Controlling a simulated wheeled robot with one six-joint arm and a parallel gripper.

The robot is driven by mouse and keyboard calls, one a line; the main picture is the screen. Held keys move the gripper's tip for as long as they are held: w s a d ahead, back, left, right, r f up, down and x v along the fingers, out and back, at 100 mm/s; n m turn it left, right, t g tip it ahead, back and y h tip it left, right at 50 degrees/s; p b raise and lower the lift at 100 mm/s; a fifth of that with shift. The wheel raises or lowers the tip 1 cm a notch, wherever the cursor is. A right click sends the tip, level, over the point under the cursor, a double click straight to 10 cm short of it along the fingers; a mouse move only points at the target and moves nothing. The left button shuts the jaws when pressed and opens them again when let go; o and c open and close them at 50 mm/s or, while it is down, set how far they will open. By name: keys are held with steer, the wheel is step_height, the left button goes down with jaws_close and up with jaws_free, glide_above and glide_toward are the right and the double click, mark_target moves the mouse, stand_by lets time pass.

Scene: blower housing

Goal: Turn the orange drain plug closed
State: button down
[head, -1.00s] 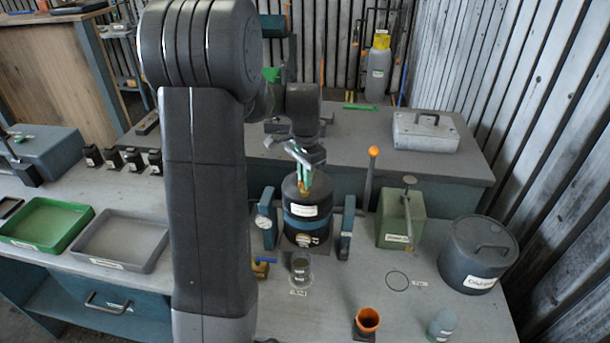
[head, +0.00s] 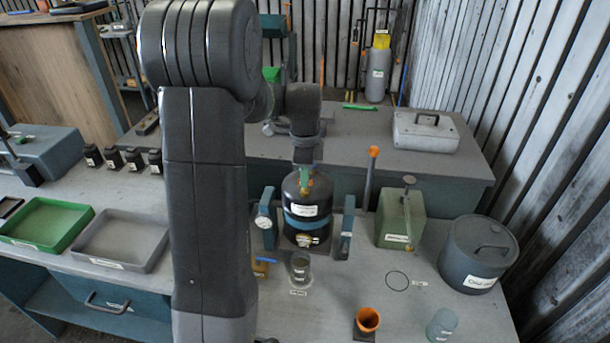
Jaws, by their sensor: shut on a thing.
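The dark cylindrical blower housing (head: 303,225) with a white label and a blue band stands upright on the bench between two blue uprights. My gripper (head: 304,180) points down at the top of the housing, with its green fingers close together. It is shut on the orange drain plug (head: 311,183), of which only a small bit shows beside the fingers. The rest of the plug is hidden by the fingers. At this size I cannot tell how far the plug is turned.
A round gauge (head: 262,222) is on the left upright. An orange-knobbed lever (head: 372,165) stands behind right, beside a green can (head: 401,218). In front are a small grey cup (head: 300,268) and an orange cup (head: 367,319). A dark lidded drum (head: 477,255) stands at right.

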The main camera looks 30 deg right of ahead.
steer(key=shift+r, duration=0.1)
stand_by(0.5)
steer(key=c, duration=1.5)
jaws_free()
step_height(320, 180, up, 14)
steer(key=shift+f+b, duration=0.15)
steer(key=shift+b, duration=0.45)
steer(key=shift+f, duration=0.15)
step_height(320, 180, down, 14)
steer(key=shift+r+p, duration=0.2)
steer(key=shift+p, duration=0.4)
